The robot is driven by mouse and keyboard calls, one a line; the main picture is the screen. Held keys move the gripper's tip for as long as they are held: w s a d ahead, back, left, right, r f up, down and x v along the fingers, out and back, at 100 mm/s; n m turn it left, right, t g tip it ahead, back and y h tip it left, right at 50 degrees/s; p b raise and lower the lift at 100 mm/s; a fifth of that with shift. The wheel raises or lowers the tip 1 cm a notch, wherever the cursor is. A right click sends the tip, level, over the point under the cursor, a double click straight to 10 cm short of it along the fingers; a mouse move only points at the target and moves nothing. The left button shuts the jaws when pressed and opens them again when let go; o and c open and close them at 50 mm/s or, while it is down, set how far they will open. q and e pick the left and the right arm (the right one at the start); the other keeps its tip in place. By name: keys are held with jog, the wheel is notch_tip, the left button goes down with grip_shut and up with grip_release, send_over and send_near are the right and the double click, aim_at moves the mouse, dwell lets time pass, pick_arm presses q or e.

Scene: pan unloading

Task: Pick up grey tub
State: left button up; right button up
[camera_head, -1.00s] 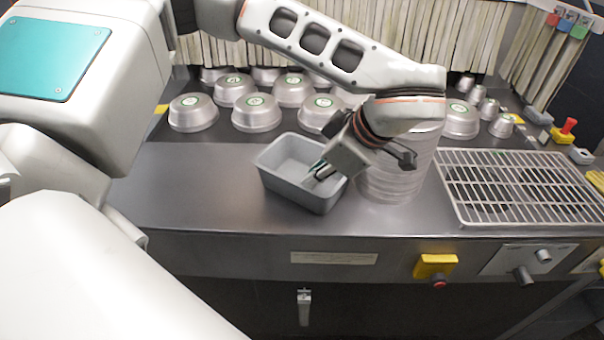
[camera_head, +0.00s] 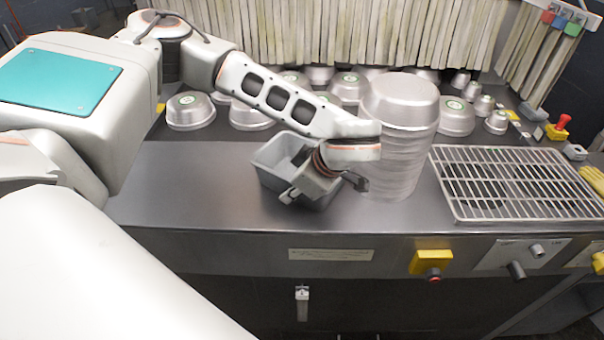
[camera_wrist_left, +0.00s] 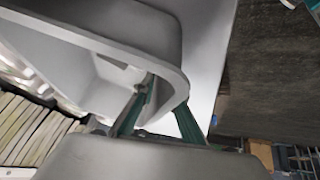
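The grey tub (camera_head: 268,172) is an open rectangular bin on the steel counter, left of the tall pan stack. My left gripper (camera_head: 315,182) is over its near right part and hides much of that side in the head view. In the left wrist view, the tub (camera_wrist_left: 100,38) fills the upper left. The left gripper's fingers (camera_wrist_left: 166,98) straddle its rim, one inside the tub and one outside. The fingertips look apart, with the wall between them; I see no clear grip. My right gripper is out of view.
A tall stack of round metal pans (camera_head: 397,140) stands close to the tub's right. A wire rack (camera_head: 515,183) lies farther right. Several upturned pans (camera_head: 190,112) line the back. The counter (camera_head: 185,190) left of the tub is clear.

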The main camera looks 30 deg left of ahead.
pick_arm(q)
grip_shut()
jog(key=shift+r, duration=0.1)
